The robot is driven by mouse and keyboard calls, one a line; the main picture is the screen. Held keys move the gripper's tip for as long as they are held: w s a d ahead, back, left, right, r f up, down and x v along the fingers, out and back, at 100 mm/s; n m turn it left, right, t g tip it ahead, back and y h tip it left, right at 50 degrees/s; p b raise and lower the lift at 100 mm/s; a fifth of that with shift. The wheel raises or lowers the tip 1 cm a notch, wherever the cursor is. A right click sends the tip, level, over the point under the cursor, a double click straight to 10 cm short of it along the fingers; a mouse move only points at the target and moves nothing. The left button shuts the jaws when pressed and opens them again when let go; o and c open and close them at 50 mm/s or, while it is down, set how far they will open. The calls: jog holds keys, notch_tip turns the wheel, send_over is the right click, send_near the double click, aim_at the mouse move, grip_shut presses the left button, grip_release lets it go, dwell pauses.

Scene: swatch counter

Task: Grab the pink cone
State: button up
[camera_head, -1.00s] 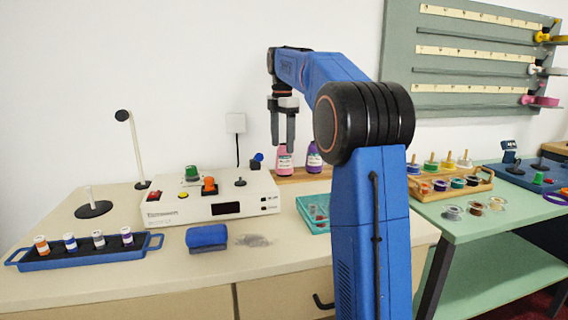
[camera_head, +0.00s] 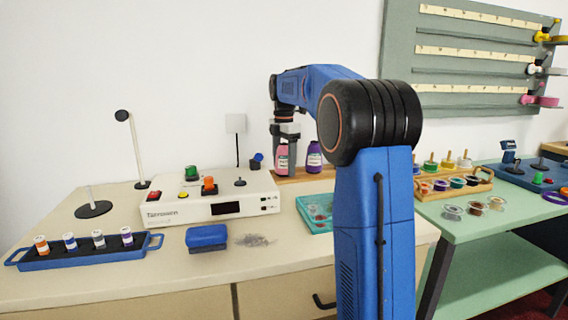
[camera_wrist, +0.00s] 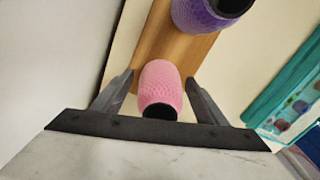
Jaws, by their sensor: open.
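The pink cone (camera_wrist: 160,84) is a pink textured thread cone with a dark top, standing on a wooden board (camera_wrist: 168,40). In the head view the pink cone (camera_head: 282,159) shows between the fingers of my gripper (camera_head: 282,160). In the wrist view my gripper (camera_wrist: 160,88) is open, with one finger on each side of the cone. A gap shows between the cone and each finger. I cannot tell how far down the fingers reach.
A purple cone (camera_head: 314,158) stands close by on the same board. A white console (camera_head: 212,199) with knobs is to the left. A teal tray (camera_head: 316,212) lies in front. The wall (camera_head: 200,60) is close behind.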

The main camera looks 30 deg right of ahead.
jog(key=c, duration=1.2)
